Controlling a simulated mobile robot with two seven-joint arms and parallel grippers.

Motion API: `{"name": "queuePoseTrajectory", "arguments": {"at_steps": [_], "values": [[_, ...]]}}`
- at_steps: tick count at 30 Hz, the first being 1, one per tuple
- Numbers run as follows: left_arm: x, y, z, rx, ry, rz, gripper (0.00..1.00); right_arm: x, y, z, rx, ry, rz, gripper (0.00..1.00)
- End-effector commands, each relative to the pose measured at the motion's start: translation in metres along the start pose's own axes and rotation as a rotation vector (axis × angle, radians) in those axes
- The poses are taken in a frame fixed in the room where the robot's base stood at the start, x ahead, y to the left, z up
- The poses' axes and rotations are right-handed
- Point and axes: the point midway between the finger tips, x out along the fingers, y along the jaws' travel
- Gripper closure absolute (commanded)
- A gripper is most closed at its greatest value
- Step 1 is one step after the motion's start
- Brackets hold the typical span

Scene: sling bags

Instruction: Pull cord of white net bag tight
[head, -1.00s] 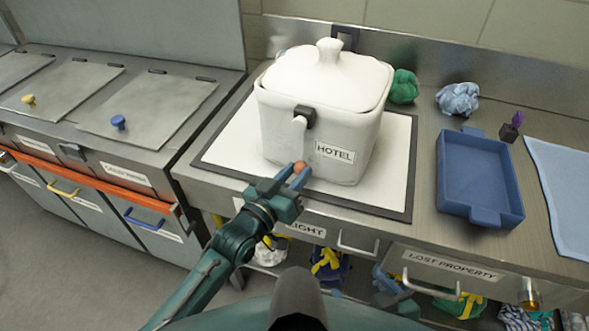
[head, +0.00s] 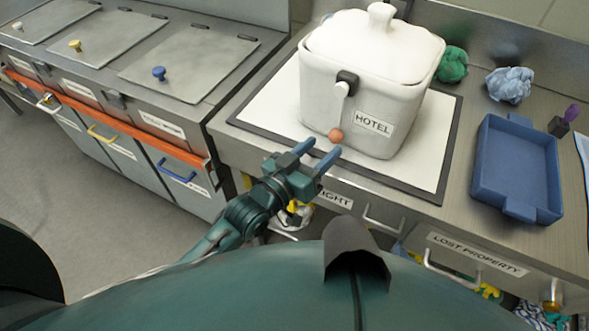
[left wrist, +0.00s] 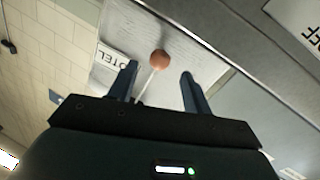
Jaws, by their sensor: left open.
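A white lidded container (head: 345,75) with a HOTEL label stands on the worktop; I cannot tell that it is a net bag. A white cord or lever (head: 338,104) hangs from a dark fitting (head: 347,79) on its front and ends in a brownish-orange ball (head: 335,135). My left gripper (head: 321,149) is open and empty, just in front of the ball. In the left wrist view the ball (left wrist: 160,58) appears between the two fingertips. A whitish bundle (head: 292,219) with yellow shows partly below the counter, mostly hidden by my arm. My right gripper is not visible.
The container stands on a white, dark-edged mat (head: 425,178). A blue tray (head: 515,168), a green cloth (head: 452,65) and a pale blue cloth (head: 508,86) lie to the right. Lidded steel bins (head: 185,62) stand at left. Drawer handles (head: 380,222) stick out below.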

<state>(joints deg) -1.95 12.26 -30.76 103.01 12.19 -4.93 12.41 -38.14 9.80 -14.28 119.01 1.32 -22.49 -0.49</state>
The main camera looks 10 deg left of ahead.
Motion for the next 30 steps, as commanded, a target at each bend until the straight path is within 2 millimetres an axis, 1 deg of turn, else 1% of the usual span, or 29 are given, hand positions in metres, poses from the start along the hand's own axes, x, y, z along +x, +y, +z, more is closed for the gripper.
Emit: {"name": "queuePoseTrajectory", "arguments": {"at_steps": [1,6,9,12,15,18,30], "values": [[-0.014,-0.001,0.002,0.0,-0.003,0.0,0.5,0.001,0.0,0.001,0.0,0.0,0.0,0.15],[-0.052,0.0,0.002,0.0,-0.005,0.0,0.5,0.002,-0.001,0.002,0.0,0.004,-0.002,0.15],[-0.07,0.0,0.002,-0.001,-0.005,0.0,0.5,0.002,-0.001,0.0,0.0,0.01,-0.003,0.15],[-0.084,0.0,0.002,0.0,-0.003,0.0,0.5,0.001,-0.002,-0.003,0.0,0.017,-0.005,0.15],[-0.092,0.0,0.001,0.0,-0.003,0.0,0.5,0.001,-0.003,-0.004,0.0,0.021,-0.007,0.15],[-0.095,0.0,0.0,0.0,-0.001,0.001,0.5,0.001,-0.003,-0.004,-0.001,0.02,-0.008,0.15],[-0.095,0.0,0.0,0.0,-0.001,0.001,0.5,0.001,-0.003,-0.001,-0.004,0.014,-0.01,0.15]]}}
